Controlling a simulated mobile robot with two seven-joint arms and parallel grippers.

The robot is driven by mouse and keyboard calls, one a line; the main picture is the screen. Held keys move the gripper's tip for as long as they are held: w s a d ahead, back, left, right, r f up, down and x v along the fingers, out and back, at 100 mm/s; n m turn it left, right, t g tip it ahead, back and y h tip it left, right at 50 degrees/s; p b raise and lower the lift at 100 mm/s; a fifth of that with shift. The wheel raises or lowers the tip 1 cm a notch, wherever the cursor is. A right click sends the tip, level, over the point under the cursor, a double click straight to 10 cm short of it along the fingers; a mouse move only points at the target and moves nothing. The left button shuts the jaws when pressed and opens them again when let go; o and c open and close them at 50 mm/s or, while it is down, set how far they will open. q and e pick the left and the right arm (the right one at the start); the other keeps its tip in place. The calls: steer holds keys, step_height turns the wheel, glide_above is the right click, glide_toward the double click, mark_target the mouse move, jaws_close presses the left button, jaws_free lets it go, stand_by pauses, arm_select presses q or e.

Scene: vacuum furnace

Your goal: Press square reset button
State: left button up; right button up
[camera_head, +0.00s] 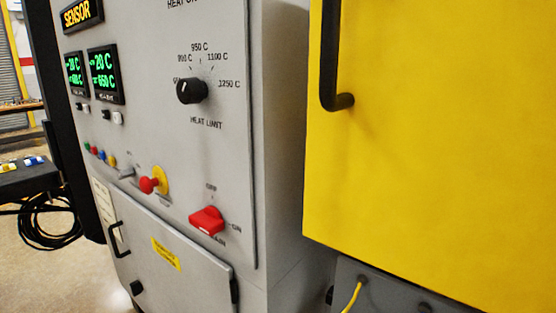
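The grey control panel (150,100) fills the left half of the head view, seen at an angle. Two green digital displays sit at its upper left, the nearer one (103,73) larger in view. Under each display is a pair of small black and white buttons, including a pale squarish one (117,117). A row of small coloured buttons (101,154) in green, red, blue and yellow sits lower down. No label legible here reads reset, so I cannot tell which is the square reset button. Neither of my grippers is in view.
A black heat-limit knob (192,91), a red mushroom button (149,185) on yellow and a red rotary switch (207,220) stick out from the panel. A yellow door (430,150) with a black handle (330,70) stands at right.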

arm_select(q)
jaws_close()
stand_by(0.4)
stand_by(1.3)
